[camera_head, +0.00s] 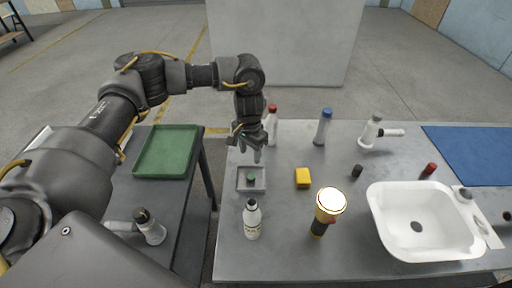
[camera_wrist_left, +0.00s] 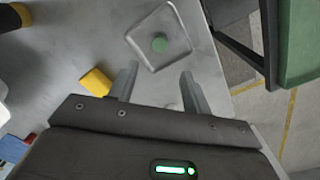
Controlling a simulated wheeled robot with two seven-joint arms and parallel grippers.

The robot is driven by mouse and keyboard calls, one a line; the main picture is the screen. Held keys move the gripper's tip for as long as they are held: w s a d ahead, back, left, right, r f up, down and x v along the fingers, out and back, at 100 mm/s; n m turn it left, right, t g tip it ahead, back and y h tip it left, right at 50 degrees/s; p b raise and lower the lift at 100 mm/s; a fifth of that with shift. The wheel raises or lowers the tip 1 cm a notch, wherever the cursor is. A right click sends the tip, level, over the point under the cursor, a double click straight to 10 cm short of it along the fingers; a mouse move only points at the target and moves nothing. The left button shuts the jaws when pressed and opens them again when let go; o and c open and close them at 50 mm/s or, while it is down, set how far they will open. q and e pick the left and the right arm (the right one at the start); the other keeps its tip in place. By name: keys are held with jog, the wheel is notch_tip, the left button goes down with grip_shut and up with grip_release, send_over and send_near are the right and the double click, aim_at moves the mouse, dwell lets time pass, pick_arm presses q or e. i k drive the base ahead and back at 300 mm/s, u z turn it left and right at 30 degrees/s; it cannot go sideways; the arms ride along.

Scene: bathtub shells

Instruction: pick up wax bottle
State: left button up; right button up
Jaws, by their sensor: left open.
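Three bottles stand on the grey table. One is white with a black cap and a label (camera_head: 252,222) near the front left edge. One is white with a red cap (camera_head: 272,127) at the back left, partly behind my gripper. I cannot read which is the wax bottle. My left gripper (camera_head: 250,155) points down, open and empty, just in front of the red-capped bottle. Its fingers (camera_wrist_left: 158,80) stand apart in the left wrist view. My right gripper is not in view.
A small grey tray (camera_head: 243,187) holding a green thing (camera_head: 251,178) lies beyond the black-capped bottle. A yellow block (camera_head: 303,178), a flashlight (camera_head: 326,209) and a white basin (camera_head: 381,213) are to the right. A green tray (camera_head: 140,169) lies on the left table.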

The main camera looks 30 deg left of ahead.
aim_at(252, 213)
jog(key=k, duration=1.5)
